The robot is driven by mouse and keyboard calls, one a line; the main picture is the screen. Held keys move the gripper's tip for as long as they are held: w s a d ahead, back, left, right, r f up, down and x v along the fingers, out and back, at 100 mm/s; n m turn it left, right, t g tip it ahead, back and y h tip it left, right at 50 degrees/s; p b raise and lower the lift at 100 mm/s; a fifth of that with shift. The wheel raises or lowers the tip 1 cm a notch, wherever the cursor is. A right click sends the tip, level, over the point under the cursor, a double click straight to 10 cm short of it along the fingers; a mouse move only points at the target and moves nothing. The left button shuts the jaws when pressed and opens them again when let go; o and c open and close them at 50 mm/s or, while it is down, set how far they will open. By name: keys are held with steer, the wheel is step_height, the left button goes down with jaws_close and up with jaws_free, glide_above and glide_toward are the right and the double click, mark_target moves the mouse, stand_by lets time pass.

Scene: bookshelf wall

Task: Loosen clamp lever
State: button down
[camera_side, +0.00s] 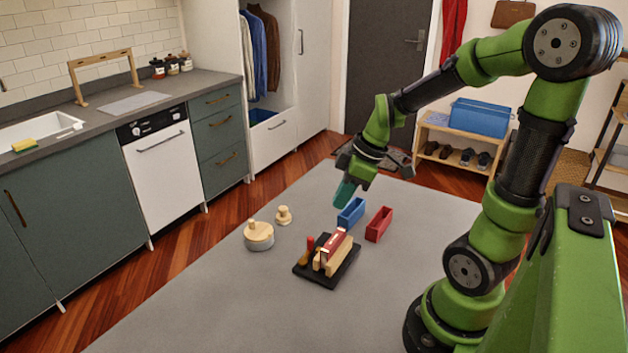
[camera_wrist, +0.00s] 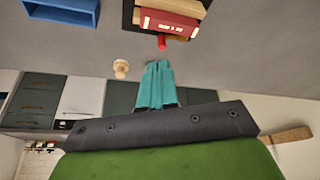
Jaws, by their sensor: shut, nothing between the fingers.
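The clamp fixture has a black base (camera_side: 315,283) with light wooden blocks (camera_side: 338,256) and a dark red book-like block (camera_side: 335,241) held among them. A small upright red lever (camera_side: 310,243) stands at its left side. In the wrist view a red tip (camera_wrist: 162,43) shows just past my fingers, beside the red block (camera_wrist: 170,22). My gripper (camera_side: 343,194) has teal fingers, shut and empty, in the air above and behind the fixture, apart from it. In the wrist view the closed fingertips (camera_wrist: 158,63) point toward the fixture.
A blue open box (camera_side: 351,213) and a red open box (camera_side: 378,225) stand behind and right of the fixture. A round wooden-lidded pot (camera_side: 258,236) and a small wooden knob (camera_side: 284,215) stand to its left. The grey table (camera_side: 200,305) is clear at the front left.

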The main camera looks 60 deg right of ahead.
stand_by(0.3)
steer(key=x, duration=1)
steer(key=shift+w+d+n+g+y, duration=0.1)
steer(key=shift+w+n+g+y, duration=0.15)
steer(key=shift+n, duration=0.4)
steer(key=shift+w+n+g+y, duration=0.15)
steer(key=shift+w+n, duration=0.2)
steer(key=shift+n, duration=0.3)
steer(key=shift+w+n, duration=0.4)
steer(key=shift+n, duration=0.2)
steer(key=shift+w+a+n+g+y, duration=0.15)
steer(key=shift+w+n+g+y, duration=0.35)
steer(key=shift+n, duration=0.65)
steer(key=shift+w+a+n+g+y, duration=0.25)
steer(key=shift+w+n, duration=0.4)
steer(key=shift+n, duration=0.5)
steer(key=shift+w+a+n+g, duration=0.25)
steer(key=shift+w+n+g, duration=0.15)
steer(key=shift+n, duration=0.45)
steer(key=shift+w+a+n+g, duration=0.3)
steer(key=shift+w+n, duration=0.05)
steer(key=shift+n, duration=0.55)
steer(key=shift+w+a+n+g, duration=0.25)
steer(key=shift+w+n+g, duration=0.15)
steer(key=shift+n, duration=0.45)
steer(key=shift+a, duration=0.1)
steer(key=shift+w+a, duration=0.4)
steer(key=shift+a, duration=0.15)
